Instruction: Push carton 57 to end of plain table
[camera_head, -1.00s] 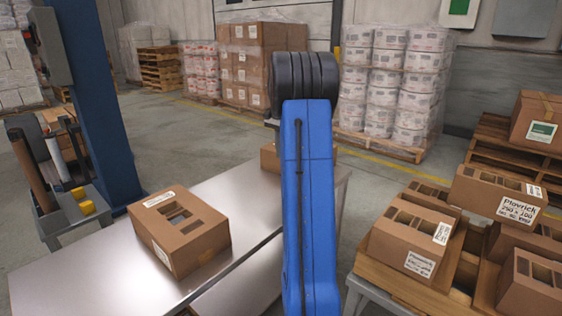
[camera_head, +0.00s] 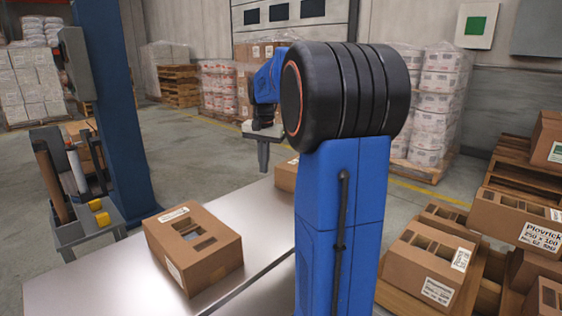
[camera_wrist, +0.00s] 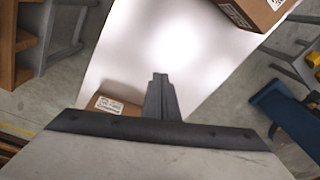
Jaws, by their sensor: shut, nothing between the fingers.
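Two brown cartons stand on the plain metal table (camera_head: 110,282). The nearer carton (camera_head: 215,265) has slots in its top and white labels; it also shows at the top right of the wrist view (camera_wrist: 262,10). The farther carton (camera_head: 286,177) is at the far end, partly hidden by my arm; it shows at lower left in the wrist view (camera_wrist: 108,104). I cannot read a number 57 on either. My gripper (camera_head: 263,165) is shut and empty, pointing down above the table, between the two cartons and closer to the farther one. Its fingers also show in the wrist view (camera_wrist: 160,95).
A blue post (camera_head: 112,110) and a grey stand with rollers (camera_head: 85,222) are left of the table. Slotted cartons (camera_head: 425,265) on wooden pallets crowd the right. Wrapped pallet loads (camera_head: 433,110) stand behind. The tabletop between the two cartons is clear.

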